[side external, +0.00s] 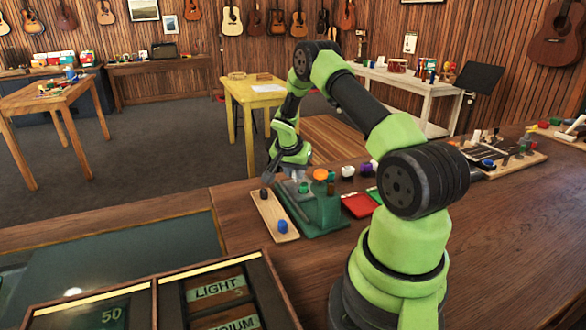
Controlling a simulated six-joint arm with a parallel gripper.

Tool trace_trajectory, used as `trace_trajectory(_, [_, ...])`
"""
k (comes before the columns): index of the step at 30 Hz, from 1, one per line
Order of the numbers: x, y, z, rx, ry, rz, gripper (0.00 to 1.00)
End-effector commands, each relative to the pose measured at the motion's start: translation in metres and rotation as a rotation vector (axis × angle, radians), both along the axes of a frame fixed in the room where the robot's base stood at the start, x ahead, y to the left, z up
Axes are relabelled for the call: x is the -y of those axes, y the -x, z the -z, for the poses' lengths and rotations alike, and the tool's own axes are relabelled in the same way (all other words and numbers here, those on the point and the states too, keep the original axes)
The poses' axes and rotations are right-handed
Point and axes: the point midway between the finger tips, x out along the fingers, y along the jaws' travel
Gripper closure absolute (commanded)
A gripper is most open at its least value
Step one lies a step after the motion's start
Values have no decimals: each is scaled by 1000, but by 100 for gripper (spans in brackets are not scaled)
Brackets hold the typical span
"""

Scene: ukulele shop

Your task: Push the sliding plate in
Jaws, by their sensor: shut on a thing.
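A light wooden strip with rounded ends (270,215), which looks like the sliding plate, lies on the brown counter along the left side of a green fixture (318,212). It has a blue knob (283,226) at its near end and a small dark knob (263,194) at its far end. My gripper (269,178) points down at the far end of the strip, beside the fixture. Its jaws are shut at the plate's far end; the exact contact is small and partly hidden by the gripper itself.
An orange-topped piece (320,175) stands on the fixture. To its right are a red tray (357,206), a white-topped jar (347,171) and a purple-topped one (366,170). A compartment box labelled LIGHT (216,288) is at front left.

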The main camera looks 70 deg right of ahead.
Motion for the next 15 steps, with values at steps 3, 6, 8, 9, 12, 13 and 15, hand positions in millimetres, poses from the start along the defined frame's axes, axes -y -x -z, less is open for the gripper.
trace_trajectory(3, [-8,10,-1,-3,-1,0,100])
trace_trajectory(6, [-12,14,-1,-1,-4,1,100])
trace_trajectory(8, [-14,15,-1,1,-4,1,100])
trace_trajectory(9, [-14,15,-1,3,-4,1,100])
trace_trajectory(12, [-14,15,-1,3,-4,2,100])
trace_trajectory(13, [-14,15,-1,3,-4,2,100])
trace_trajectory(15, [-14,15,-1,3,-4,2,100])
